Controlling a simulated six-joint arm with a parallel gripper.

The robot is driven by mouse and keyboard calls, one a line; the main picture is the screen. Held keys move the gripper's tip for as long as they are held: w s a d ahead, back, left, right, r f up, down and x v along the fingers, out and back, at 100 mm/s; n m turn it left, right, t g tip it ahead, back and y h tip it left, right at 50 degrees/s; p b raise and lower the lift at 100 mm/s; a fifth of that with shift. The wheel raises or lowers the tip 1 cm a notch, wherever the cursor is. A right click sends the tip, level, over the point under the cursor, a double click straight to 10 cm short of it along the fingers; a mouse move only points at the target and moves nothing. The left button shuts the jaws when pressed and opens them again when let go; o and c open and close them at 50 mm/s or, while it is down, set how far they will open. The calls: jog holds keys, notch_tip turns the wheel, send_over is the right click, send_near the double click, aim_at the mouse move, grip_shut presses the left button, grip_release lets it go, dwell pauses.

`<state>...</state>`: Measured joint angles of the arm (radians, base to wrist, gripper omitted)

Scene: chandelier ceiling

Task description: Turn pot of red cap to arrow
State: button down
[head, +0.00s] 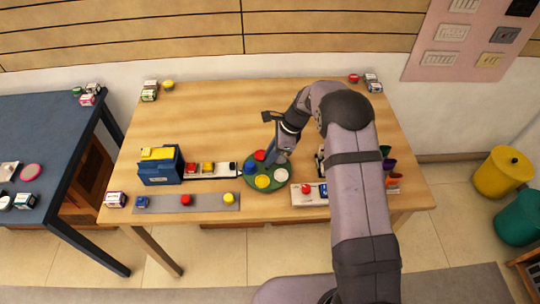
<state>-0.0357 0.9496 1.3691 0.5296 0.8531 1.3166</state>
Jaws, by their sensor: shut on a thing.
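A round green tray (248,180) stands on the wooden table near its front middle. It bears several small pots, with red (259,155), blue (249,168), yellow (262,181) and white (281,174) caps. The red-capped pot is at the back left of the tray, just left of my gripper. My gripper (270,162) points down over the tray's middle, its jaws shut on a part there. That part is hidden by the fingers and too small to make out. I cannot make out an arrow.
A blue box (160,168) and a white strip with small blocks are left of the tray. A grey mat (210,203) with coloured pieces lies in front. A white board (303,195) and cups (388,165) are on the right. The table's back half is mostly clear.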

jog(key=shift+w+n, duration=0.1)
jog(key=shift+n, duration=0.4)
jog(key=shift+w+n+g+b, duration=0.15)
jog(key=shift+n+g+b, duration=0.4)
jog(key=shift+n, duration=0.65)
jog(key=shift+w+n+g+b, duration=0.1)
jog(key=shift+n+g+b, duration=0.4)
jog(key=shift+n, duration=0.7)
jog(key=shift+w+a+n+g+h+b, duration=0.1)
jog(key=shift+n+g+h+b, duration=0.25)
jog(key=shift+n, duration=0.8)
jog(key=shift+w+a+n+g+h+b, duration=0.1)
jog(key=shift+n+g+h+b, duration=0.25)
jog(key=shift+n, duration=0.8)
jog(key=shift+r+n, duration=0.1)
jog(key=shift+n, duration=0.3)
jog(key=c, duration=1.6)
grip_release()
jog(key=shift+o, duration=0.2)
